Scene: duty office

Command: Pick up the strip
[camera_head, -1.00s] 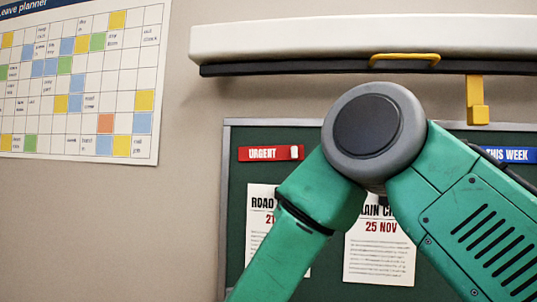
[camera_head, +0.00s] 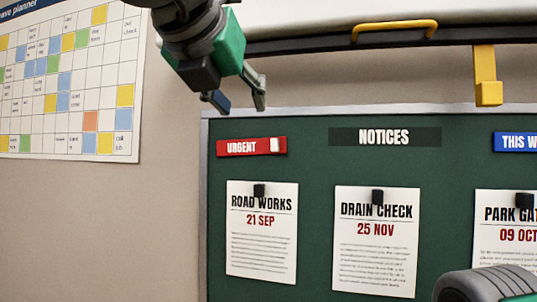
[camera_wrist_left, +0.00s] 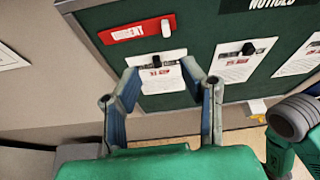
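A red strip lettered URGENT (camera_head: 251,146) is on the upper left of the green board (camera_head: 320,160); it has a pale piece near its right end. It also shows in the left wrist view (camera_wrist_left: 137,30), beyond the fingertips. A blue strip lettered THIS W (camera_head: 516,142) is cut off at the right edge. My left gripper (camera_head: 237,101) is open and empty, hanging above the red strip in the head view, apart from it. Its two spread fingers also show in the left wrist view (camera_wrist_left: 160,70). My right gripper is out of view.
Several paper notices, including ROAD WORKS (camera_head: 262,245) and DRAIN CHECK (camera_head: 376,250), hang under black clips. A pale cabinet edge with a yellow handle (camera_head: 394,28) and yellow bracket (camera_head: 487,77) is above the board. A leave planner (camera_head: 75,90) hangs left.

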